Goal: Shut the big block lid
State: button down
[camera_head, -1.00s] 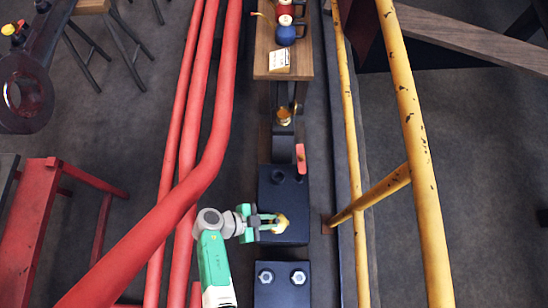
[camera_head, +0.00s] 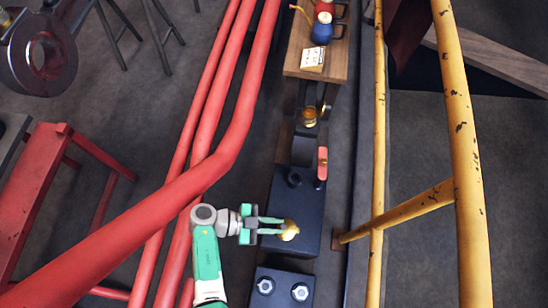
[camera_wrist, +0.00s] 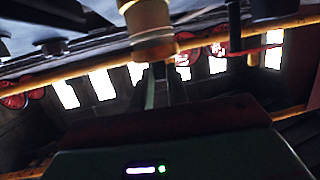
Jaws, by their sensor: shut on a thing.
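The big black block (camera_head: 293,190) stands below the middle of the head view, its dark top seen from above. I cannot tell its lid apart from its body, or whether the lid is raised. A brass knob (camera_head: 289,231) is at the block's near part. My gripper (camera_head: 276,226) reaches in from the left, its green fingers shut on the brass knob. In the wrist view a brass and cream round piece (camera_wrist: 150,30) is close ahead of my fingers (camera_wrist: 165,88).
A smaller black block (camera_head: 283,288) with two bolts stands nearer. A red handle (camera_head: 322,163) rises at the big block's far right corner. Red pipes (camera_head: 215,150) run on the left, yellow rails (camera_head: 465,150) on the right. A wooden bench (camera_head: 318,68) with pots lies beyond.

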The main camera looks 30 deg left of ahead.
jog(key=c, duration=1.4)
grip_release()
jog(key=shift+o, duration=0.2)
jog(key=shift+r+p, duration=0.3)
jog(key=shift+r, duration=0.05)
notch_tip(320, 180, up, 4)
jog(key=p, duration=0.3)
jog(key=s+d+p, duration=0.4)
jog(key=s, duration=1.1)
jog(key=shift+s+r, duration=0.15)
jog(key=shift+s, duration=0.15)
